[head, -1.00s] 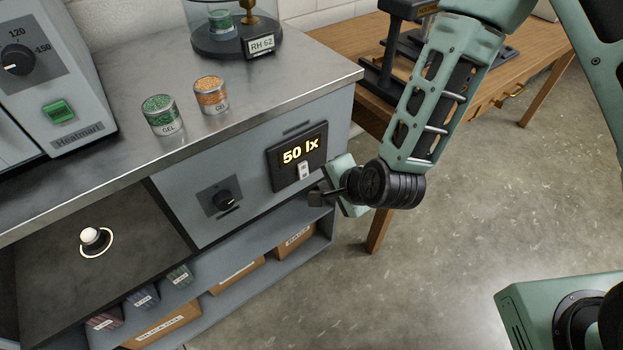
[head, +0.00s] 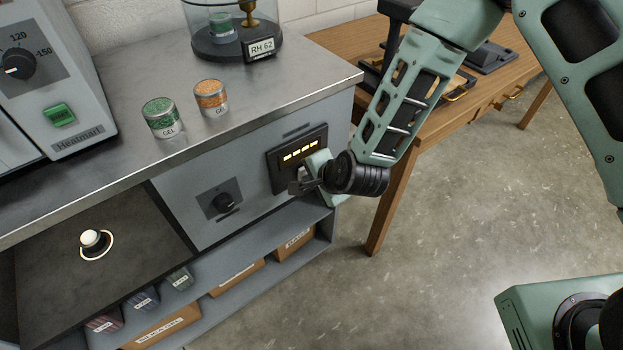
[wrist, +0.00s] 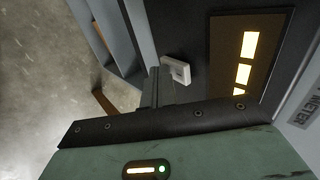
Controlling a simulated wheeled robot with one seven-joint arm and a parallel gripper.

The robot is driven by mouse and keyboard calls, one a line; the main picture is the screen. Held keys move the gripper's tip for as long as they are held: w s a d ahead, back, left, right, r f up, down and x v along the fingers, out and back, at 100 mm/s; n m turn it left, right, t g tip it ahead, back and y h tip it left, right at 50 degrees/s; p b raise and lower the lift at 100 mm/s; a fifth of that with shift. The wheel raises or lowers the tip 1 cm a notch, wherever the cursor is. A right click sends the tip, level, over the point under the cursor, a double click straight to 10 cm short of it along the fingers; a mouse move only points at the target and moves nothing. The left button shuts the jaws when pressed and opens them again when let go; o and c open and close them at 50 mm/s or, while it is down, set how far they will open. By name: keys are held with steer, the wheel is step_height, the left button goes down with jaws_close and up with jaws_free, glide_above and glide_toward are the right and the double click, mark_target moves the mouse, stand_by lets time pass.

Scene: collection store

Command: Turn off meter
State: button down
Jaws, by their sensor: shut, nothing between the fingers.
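The meter (head: 288,142) is a dark panel on the cabinet front, and its lit display shows a row of yellow dashes. The display also shows at the right of the wrist view (wrist: 243,72). My gripper (head: 297,186) is shut and empty at the lower part of the meter. In the wrist view its fingertips (wrist: 160,74) are right by the switch; I cannot tell whether they touch it.
A black knob (head: 223,202) is on the cabinet front left of the meter. Two GEL jars (head: 162,118) and a glass dome with an RH 62 sign (head: 259,47) stand on the metal top. A wooden table (head: 440,110) stands behind my arm. Open floor lies to the right.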

steer(key=shift+r, duration=0.15)
steer(key=shift+w+r+p, duration=0.1)
steer(key=shift+r+p, duration=0.55)
steer(key=shift+r, duration=0.1)
